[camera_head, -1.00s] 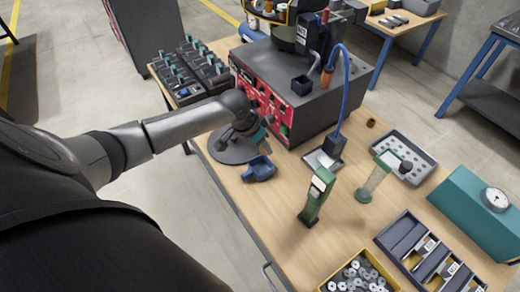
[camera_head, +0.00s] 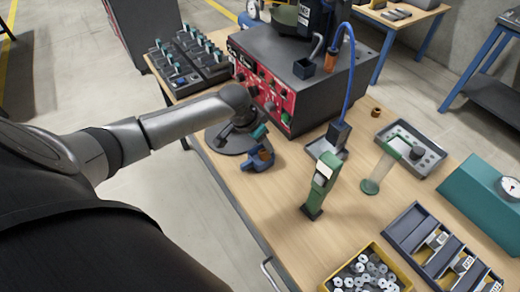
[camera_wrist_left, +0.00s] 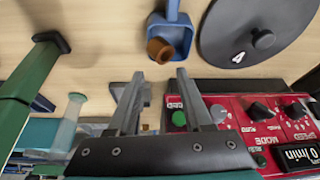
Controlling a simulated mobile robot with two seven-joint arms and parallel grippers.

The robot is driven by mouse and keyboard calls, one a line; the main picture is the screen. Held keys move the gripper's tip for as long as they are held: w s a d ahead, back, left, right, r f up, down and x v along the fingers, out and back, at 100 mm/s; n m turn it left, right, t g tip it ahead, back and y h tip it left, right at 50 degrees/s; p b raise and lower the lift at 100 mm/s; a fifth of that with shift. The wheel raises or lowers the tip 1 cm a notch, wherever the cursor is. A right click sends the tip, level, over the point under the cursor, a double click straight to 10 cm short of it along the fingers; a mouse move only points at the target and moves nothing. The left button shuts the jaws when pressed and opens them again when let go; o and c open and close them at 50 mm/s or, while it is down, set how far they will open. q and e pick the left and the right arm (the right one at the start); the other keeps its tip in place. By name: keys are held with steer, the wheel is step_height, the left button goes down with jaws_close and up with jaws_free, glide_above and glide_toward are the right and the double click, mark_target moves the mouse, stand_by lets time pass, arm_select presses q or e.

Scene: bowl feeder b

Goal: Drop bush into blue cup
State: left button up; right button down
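The blue cup (camera_head: 257,166) stands near the table's front left edge and also shows in the left wrist view (camera_wrist_left: 172,22). A brown bush (camera_wrist_left: 160,49) shows at the cup's mouth in the left wrist view, tilted; it also shows there in the head view (camera_head: 265,155). I cannot tell whether it rests in the cup or is still falling. My left gripper (camera_wrist_left: 160,75) is open, with its two fingers apart and nothing between them, close by the cup. A second brown bush (camera_head: 376,112) stands on the table at the back right. My right gripper is not in view.
A round dark plate (camera_wrist_left: 255,35) lies beside the cup. The red-fronted control box (camera_head: 290,85) stands behind. A green stand (camera_head: 320,188), a green-based clear column (camera_head: 377,173), a grey tray (camera_head: 425,160) and a yellow bin of washers (camera_head: 328,288) are to the right.

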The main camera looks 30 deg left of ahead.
arm_select(q)
steer(key=o, duration=0.3)
steer(key=shift+o, duration=0.2)
steer(key=p+v, duration=0.3)
steer(key=v, duration=1.2)
steer(key=shift+s+r, duration=0.1)
